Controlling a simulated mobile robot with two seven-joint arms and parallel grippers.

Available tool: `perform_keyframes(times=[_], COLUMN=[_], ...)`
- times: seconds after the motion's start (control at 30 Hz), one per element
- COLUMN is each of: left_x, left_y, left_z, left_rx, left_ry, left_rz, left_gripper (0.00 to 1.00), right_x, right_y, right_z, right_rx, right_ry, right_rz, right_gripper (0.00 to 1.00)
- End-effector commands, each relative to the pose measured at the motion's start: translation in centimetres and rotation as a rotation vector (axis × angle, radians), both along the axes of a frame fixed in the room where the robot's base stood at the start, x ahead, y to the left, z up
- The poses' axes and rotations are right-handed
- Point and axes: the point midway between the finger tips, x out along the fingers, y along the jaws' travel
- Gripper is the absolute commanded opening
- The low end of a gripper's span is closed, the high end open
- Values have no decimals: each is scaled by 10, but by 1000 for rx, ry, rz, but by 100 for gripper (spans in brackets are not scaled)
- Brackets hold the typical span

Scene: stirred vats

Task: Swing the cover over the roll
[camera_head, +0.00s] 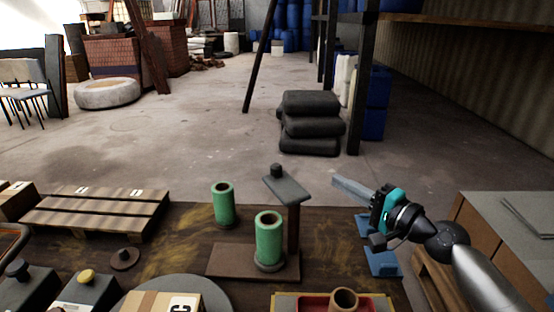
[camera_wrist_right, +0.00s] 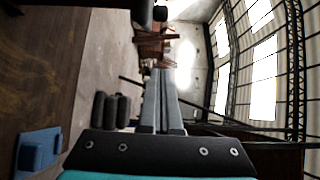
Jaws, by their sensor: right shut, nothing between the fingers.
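The cover is a flat grey plate (camera_head: 290,190) with a dark knob (camera_head: 276,170), held up on a brown post (camera_head: 293,232). It points to the back left. The green roll (camera_head: 269,242) stands upright on the brown base (camera_head: 226,262), in front of the post, and its open top shows uncovered. A dark edge at the top of the right wrist view may be the cover (camera_wrist_right: 143,12). My right gripper (camera_head: 337,182) is shut and empty, to the right of the cover and apart from it. Its closed fingers show in the right wrist view (camera_wrist_right: 160,90). My left gripper is out of view.
Another green roll (camera_head: 224,206) stands behind on the table. A blue stand (camera_head: 381,258) is below my right gripper. A tan cup (camera_head: 344,299) sits at the front in a red tray. A wooden pallet (camera_head: 95,212) lies at the left. Grey sacks (camera_head: 311,123) are on the floor beyond.

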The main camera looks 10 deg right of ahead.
Motion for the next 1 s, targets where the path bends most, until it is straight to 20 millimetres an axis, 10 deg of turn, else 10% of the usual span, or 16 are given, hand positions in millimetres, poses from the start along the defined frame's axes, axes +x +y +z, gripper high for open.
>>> perform_keyframes(times=[1.0], left_x=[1], left_y=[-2], left_z=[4], left_rx=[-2], left_ry=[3], left_rz=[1], left_gripper=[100], right_x=[84], right_y=[62], right_z=[0], right_rx=[-1], right_ry=[2], right_rz=[1], right_gripper=[0])
